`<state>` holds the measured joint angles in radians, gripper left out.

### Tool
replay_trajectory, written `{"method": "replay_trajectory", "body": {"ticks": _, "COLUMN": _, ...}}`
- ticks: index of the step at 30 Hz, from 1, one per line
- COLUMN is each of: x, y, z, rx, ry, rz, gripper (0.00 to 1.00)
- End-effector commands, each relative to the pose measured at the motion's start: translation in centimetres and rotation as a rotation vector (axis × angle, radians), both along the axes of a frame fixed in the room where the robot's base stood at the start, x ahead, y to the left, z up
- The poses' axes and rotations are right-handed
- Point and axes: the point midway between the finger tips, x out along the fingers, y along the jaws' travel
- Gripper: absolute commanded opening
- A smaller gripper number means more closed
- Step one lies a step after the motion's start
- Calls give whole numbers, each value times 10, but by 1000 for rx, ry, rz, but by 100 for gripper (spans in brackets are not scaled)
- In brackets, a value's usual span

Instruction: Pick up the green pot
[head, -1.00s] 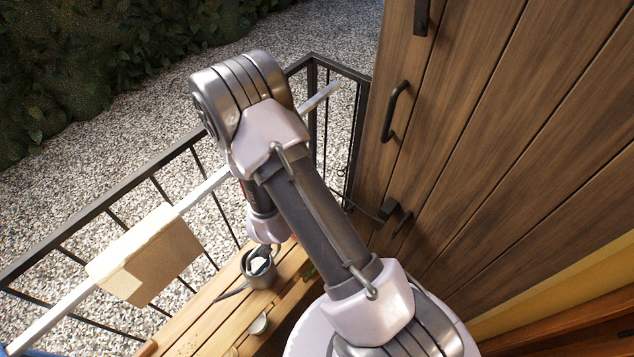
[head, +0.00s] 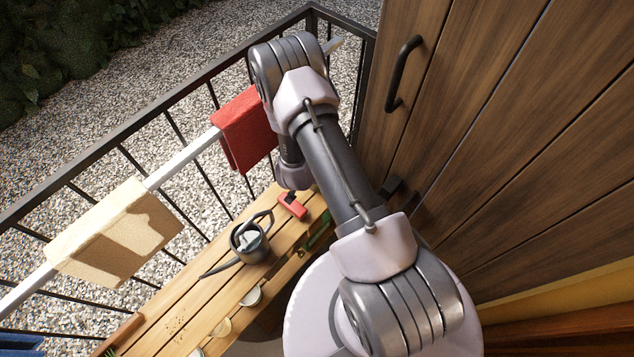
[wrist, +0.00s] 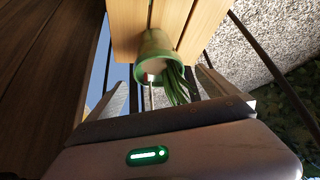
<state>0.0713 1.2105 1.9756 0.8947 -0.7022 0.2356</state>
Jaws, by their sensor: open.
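The green pot (wrist: 157,44) shows in the wrist view near the top middle, against wooden slats. Its rim faces my camera, with something pale inside and dark green leaves spilling to the right. My gripper (wrist: 162,80) is open and empty, with one finger on either side of the pot's rim in the picture. I cannot tell how far the fingertips are from the pot. In the head view my arm hides the gripper's fingers. A green item (head: 318,234) shows at the bench edge beside my arm; I cannot tell if it is the pot.
A slatted wooden bench (head: 190,318) holds a grey watering can (head: 250,243), a red-handled tool (head: 292,206) and small pale pieces. The wooden wardrobe (head: 500,120) stands close on the right.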

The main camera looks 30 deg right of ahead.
Motion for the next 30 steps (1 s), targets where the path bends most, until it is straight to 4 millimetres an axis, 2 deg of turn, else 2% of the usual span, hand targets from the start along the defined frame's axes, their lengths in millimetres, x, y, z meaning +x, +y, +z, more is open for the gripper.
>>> {"method": "replay_trajectory", "body": {"ticks": 1, "x": 1, "y": -5, "z": -17, "rx": 0, "ry": 2, "rz": -2, "gripper": 98}}
{"method": "replay_trajectory", "body": {"ticks": 3, "x": 7, "y": -10, "z": -27, "rx": 1, "ry": 1, "rz": -1, "gripper": 98}}
{"method": "replay_trajectory", "body": {"ticks": 10, "x": 10, "y": -13, "z": -28, "rx": 1, "ry": 1, "rz": 0, "gripper": 98}}
{"method": "replay_trajectory", "body": {"ticks": 25, "x": 9, "y": -12, "z": -28, "rx": 1, "ry": 1, "rz": 0, "gripper": 0}}
{"method": "replay_trajectory", "body": {"ticks": 30, "x": 10, "y": -12, "z": -27, "rx": 0, "ry": 0, "rz": 0, "gripper": 0}}
